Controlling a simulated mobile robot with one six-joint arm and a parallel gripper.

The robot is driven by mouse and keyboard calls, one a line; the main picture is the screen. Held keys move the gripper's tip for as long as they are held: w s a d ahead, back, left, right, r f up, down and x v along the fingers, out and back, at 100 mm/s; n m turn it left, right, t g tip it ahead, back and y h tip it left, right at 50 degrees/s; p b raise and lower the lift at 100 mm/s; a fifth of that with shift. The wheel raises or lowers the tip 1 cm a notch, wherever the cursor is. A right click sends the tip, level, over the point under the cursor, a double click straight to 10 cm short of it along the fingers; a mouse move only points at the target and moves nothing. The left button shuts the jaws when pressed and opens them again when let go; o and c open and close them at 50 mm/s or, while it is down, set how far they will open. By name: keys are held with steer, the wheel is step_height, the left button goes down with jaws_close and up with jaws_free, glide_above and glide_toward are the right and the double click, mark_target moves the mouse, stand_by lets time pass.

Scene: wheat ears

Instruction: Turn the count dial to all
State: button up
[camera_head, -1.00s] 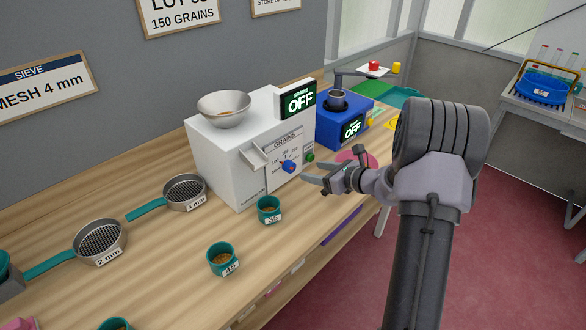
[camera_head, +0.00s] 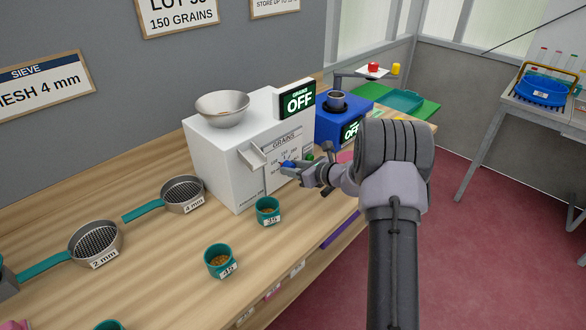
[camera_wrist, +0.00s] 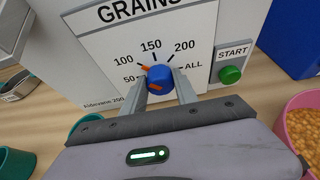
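The count dial is a blue knob (camera_wrist: 160,78) with orange marks, on the white grain counter's front panel (camera_wrist: 105,45). Its scale reads 50, 100, 150, 200 and ALL. The orange mark at its upper left lies toward the 100 tick. My gripper (camera_wrist: 161,74) has one finger on each side of the knob, with small gaps seeming to remain, so it looks open around it. In the head view my gripper (camera_head: 294,170) is at the panel and partly covers the dial (camera_head: 287,164). The counter's display (camera_head: 299,98) reads OFF.
A green START button (camera_wrist: 230,74) is close to the right of the dial. A pink bowl of grains (camera_wrist: 304,125) is at the lower right. A teal cup (camera_head: 267,212) stands before the counter, and a blue machine (camera_head: 340,125) stands beyond it.

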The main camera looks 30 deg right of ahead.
jaws_close()
steer(key=shift+r+p, duration=0.1)
steer(key=shift+p, duration=0.4)
steer(key=m+y+p, duration=0.2)
steer(key=m, duration=0.1)
steer(key=m+y+p, duration=0.1)
steer(key=shift+d+f+m+g+p, duration=0.2)
steer(key=shift+d+m+g+p, duration=0.1)
steer(key=shift+g+p, duration=0.1)
steer(key=shift+w+f+m+y+b, duration=0.1)
steer(key=shift+m+y+b, duration=0.2)
steer(key=shift+m+y, duration=0.5)
